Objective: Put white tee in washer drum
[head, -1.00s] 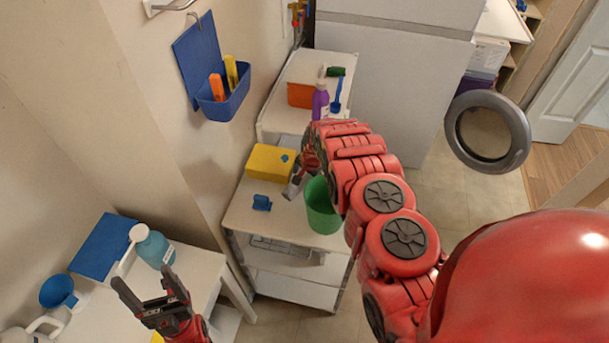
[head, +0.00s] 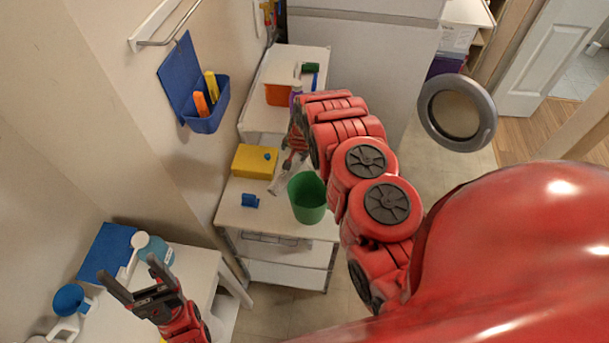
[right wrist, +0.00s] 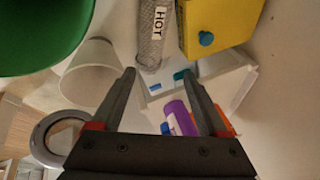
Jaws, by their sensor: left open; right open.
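I see no white tee in either view. A round grey ring door (head: 457,112) stands out at the right in the head view, and it also shows at lower left in the right wrist view (right wrist: 58,138). No drum opening is visible. My left gripper (head: 128,268) is open and empty above the low white table at lower left. My right gripper (right wrist: 157,75) is open with nothing between its fingers. In the head view it is partly hidden by its own arm, near the yellow box (head: 254,160) and the green bucket (head: 307,198).
A white shelf unit (head: 275,218) carries the box and bucket. Behind it, an orange container (head: 278,95) sits on another white unit. A blue wall holder (head: 205,118) hangs at left. Bottles and a blue box (head: 107,250) crowd the low table (head: 195,275). Floor is open at right.

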